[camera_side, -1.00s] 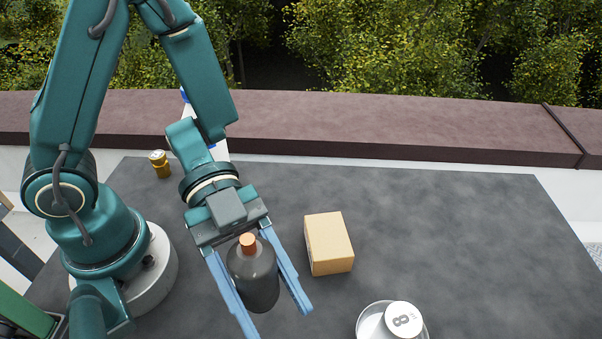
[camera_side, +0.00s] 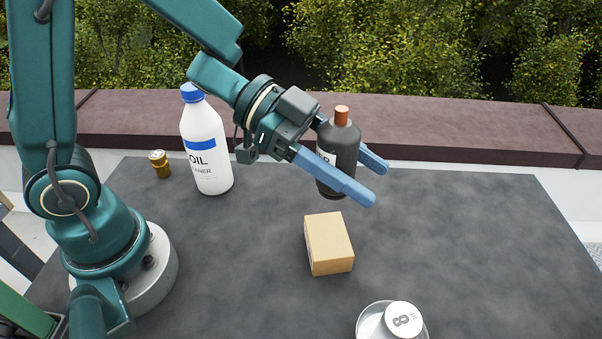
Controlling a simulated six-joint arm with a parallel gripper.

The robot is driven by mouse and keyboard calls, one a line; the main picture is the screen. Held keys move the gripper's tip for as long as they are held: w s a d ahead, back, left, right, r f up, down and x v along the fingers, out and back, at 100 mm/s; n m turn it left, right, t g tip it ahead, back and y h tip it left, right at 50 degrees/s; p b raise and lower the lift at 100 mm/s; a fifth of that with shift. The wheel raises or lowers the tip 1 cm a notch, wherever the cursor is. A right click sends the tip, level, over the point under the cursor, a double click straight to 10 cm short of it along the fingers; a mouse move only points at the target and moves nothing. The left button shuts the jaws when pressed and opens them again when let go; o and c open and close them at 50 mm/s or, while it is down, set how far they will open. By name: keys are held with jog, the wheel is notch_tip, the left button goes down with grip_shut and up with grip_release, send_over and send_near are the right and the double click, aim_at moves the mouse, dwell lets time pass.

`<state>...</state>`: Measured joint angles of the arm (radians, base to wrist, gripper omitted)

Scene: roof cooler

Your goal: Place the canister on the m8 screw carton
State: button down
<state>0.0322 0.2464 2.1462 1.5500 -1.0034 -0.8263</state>
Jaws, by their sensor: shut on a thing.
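The canister (camera_side: 341,146) is a dark grey bottle with an orange-brown cap. My gripper (camera_side: 370,181) is shut on it, with one blue finger on the near side and one on the far side. The canister is upright and held in the air. In the picture it is above and behind the m8 screw carton (camera_side: 328,244), a small tan box on the dark grey surface. The carton's top is bare. No marking on the carton can be read from here.
A small gold can (camera_side: 159,164) is at the left. A round dish (camera_side: 370,325) with a white lid marked 8 (camera_side: 404,319) is at the front. The grey surface (camera_side: 470,240) is clear at right.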

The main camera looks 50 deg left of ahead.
jog(key=shift+f, duration=4.8)
jog(key=shift+f, duration=0.1)
jog(key=shift+c, duration=1)
grip_release()
jog(key=shift+a+r, duration=0.25)
jog(key=v, duration=0.4)
jog(key=shift+a, duration=0.15)
notch_tip(320, 180, up, 5)
jog(key=shift+s+a, duration=0.1)
jog(key=shift+s, duration=0.05)
jog(key=shift+r, duration=1.1)
